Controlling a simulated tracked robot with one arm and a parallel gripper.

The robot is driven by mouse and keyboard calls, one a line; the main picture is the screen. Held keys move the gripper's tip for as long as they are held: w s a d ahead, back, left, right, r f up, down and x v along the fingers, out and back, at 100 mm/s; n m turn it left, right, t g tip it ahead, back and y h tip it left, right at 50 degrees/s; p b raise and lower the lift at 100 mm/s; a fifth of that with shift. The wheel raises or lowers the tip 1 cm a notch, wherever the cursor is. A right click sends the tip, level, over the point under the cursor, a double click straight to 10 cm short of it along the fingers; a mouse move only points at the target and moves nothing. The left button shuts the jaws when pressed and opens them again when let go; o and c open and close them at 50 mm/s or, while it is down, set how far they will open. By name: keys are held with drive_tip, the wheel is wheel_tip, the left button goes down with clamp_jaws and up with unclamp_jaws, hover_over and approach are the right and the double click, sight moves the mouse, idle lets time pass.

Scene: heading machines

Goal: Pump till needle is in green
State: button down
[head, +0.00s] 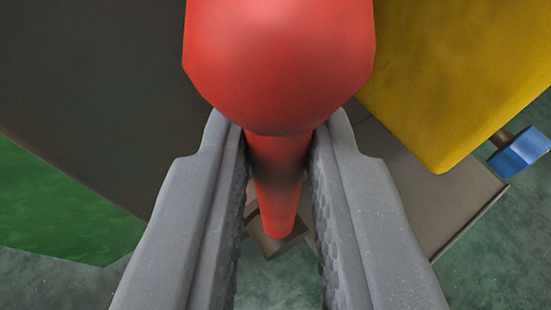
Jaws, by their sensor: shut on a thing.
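A red pump handle (278,60) with a rounded knob and a narrower red shaft fills the upper middle of the head view. My gripper (279,165) has its two grey fingers on either side of the shaft just below the knob and is shut on it. The lower end of the shaft meets a small brown block (275,240). No gauge, needle or green zone of a dial can be made out in this view.
A yellow body (460,70) stands at the upper right, with a blue knob (520,152) beside it. A dark grey panel (90,90) fills the upper left, and a green surface (60,215) lies below it. Greenish floor (500,260) shows at the lower right.

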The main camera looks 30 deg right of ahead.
drive_tip(key=shift+d, duration=0.1)
drive_tip(key=c, duration=1.4)
unclamp_jaws()
drive_tip(key=shift+o, duration=0.2)
drive_tip(key=p+v, duration=0.2)
drive_tip(key=v, duration=1.1)
drive_tip(key=shift+s+a+p, duration=0.25)
drive_tip(key=shift+a+p, duration=0.05)
drive_tip(key=shift+p, duration=0.05)
